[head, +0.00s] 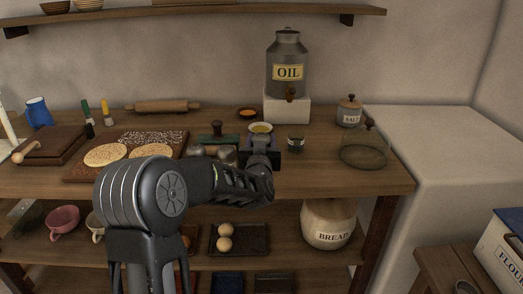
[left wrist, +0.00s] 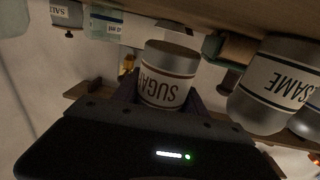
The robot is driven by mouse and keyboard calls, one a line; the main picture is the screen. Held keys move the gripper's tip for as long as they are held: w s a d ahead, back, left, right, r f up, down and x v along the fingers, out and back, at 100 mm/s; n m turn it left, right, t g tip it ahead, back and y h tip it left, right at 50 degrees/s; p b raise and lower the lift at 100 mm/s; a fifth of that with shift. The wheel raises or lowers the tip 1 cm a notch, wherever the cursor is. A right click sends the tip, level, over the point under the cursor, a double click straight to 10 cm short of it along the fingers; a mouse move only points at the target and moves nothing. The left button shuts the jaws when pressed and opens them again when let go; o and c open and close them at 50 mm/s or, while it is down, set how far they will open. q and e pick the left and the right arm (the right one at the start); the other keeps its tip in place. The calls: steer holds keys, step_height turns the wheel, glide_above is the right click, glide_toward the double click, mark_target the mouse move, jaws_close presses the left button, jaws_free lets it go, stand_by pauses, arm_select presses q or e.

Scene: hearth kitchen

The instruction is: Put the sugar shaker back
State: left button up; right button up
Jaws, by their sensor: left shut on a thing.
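The sugar shaker (left wrist: 166,80), a metal cylinder with a white "SUGAR" label, sits between the fingers of my left gripper in the left wrist view, where it appears upside down. My left gripper (head: 263,148) is shut on it over the counter, right of the metal shakers. My right gripper is not in view.
The oil can (head: 287,65) stands on a white block (head: 287,109). A glass dome (head: 363,153) and salt jar (head: 349,112) are farther right.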

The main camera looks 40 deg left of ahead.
arm_select(q)
steer(key=shift+f, duration=1.55)
steer(key=shift+f+b, duration=0.15)
steer(key=shift+b, duration=0.15)
steer(key=o, duration=1.5)
steer(key=shift+c, duration=0.2)
steer(key=shift+s, duration=0.1)
steer(key=v, duration=1.1)
steer(key=shift+s+d, duration=0.25)
steer(key=shift+s, duration=0.1)
